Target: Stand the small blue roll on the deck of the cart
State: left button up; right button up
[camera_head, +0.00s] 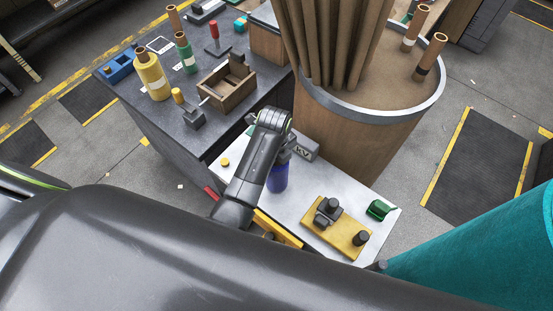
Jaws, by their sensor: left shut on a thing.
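The small blue roll (278,179) is upright over the pale grey deck of the cart (318,182). I cannot tell whether its base touches the deck. My left gripper (284,157) is shut on the roll's upper part, and my arm comes down over it from the left. The gripper's fingers and the roll's top are partly hidden by my wrist. My right gripper is not in view.
On the deck are a yellow block with dark knobs (337,228), a green item (380,209) and a grey box (304,146). A large round bin (366,126) stands behind. A dark workbench (165,120) with rolls is left; a teal roll (480,262) is right.

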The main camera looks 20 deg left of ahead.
pick_arm(q)
jog(key=shift+f, duration=0.4)
jog(key=o, duration=1.5)
jog(key=shift+c, duration=0.2)
